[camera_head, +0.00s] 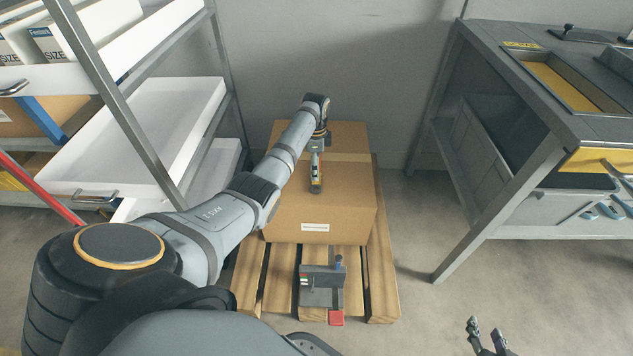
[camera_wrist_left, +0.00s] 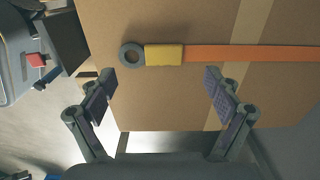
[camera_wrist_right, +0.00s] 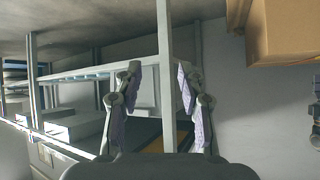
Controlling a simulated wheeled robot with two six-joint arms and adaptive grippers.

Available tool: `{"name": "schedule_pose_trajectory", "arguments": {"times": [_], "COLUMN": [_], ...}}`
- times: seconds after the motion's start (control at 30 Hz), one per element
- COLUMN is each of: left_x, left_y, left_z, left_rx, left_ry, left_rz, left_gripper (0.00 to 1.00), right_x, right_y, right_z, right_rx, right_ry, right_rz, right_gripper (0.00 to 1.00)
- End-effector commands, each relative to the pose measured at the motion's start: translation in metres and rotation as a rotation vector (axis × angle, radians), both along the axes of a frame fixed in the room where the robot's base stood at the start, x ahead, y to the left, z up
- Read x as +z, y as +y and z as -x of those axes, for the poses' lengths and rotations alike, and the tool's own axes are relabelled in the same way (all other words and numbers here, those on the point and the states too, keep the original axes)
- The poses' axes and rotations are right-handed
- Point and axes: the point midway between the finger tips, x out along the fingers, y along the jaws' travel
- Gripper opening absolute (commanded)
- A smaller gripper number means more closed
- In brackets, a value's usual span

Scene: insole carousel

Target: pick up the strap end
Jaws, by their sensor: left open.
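The strap lies across the top of a cardboard box (camera_head: 345,218). In the left wrist view its orange band (camera_wrist_left: 255,53) runs to the right edge. Its end has a yellow sleeve (camera_wrist_left: 164,55) and a dark grey ring (camera_wrist_left: 131,54). My left gripper (camera_wrist_left: 162,85) is open and empty, its fingers apart along the strap's direction. The strap end shows beyond the fingertips, not between them. In the head view my left arm hides much of the strap. My right gripper (camera_head: 487,334) is open and empty at the lower right.
The box stands on a wooden pallet (camera_head: 382,275), with a small grey device (camera_head: 321,288) with a red part in front. A shelf rack (camera_head: 150,150) is at the left. A grey workbench (camera_head: 500,190) is at the right. Bare floor lies between pallet and workbench.

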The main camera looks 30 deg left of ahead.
Motion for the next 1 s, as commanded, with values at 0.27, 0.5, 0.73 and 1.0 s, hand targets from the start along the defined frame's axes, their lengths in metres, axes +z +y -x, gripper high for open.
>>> {"name": "schedule_pose_trajectory", "arguments": {"times": [0.27,0.5,0.73,1.0], "left_x": [-0.013,-0.022,-0.032,-0.045], "left_y": [-0.002,-0.003,-0.003,-0.003], "left_z": [0.000,-0.001,-0.001,-0.001], "left_rx": [0.000,0.000,0.000,0.000], "left_ry": [0.000,0.001,0.001,0.000], "left_rz": [0.000,0.001,0.001,0.000], "left_gripper": [0.90,0.90,0.90,0.90], "right_x": [0.058,0.116,0.174,0.240], "right_y": [-0.004,-0.006,-0.007,-0.007], "right_z": [-0.040,-0.061,-0.070,-0.063], "right_rx": [-0.016,-0.025,-0.031,-0.033], "right_ry": [-0.269,-0.507,-0.740,-1.010], "right_rz": [0.010,0.014,0.019,0.020], "right_gripper": [0.40,0.40,0.40,0.40]}}
